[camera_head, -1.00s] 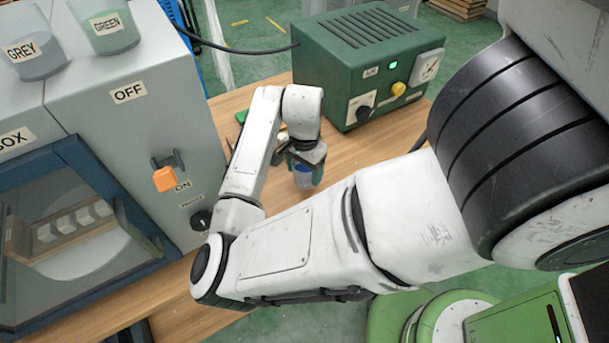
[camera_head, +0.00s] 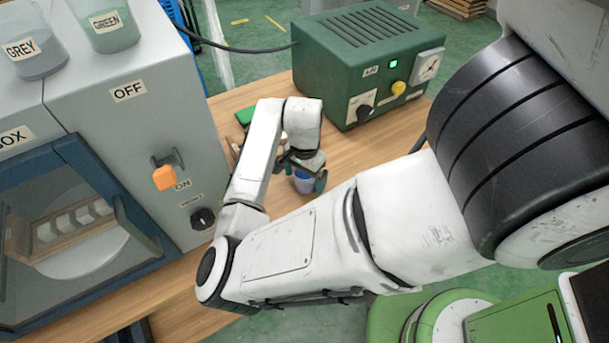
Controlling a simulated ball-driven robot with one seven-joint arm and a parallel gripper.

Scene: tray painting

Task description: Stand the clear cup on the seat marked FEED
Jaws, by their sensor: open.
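The fingers are open, and contact is too small to make out. My wrist hides part of the cup. No seat with the word FEED shows in the view.
A grey cabinet with a blue-framed window (camera_head: 75,240) and an orange lever (camera_head: 165,178) stands left. Cups labelled GREY (camera_head: 35,55) and GREEN (camera_head: 110,28) stand on top. A green AIR box (camera_head: 365,60) stands behind. Bare wooden bench (camera_head: 375,135) lies between, with a green block (camera_head: 245,116).

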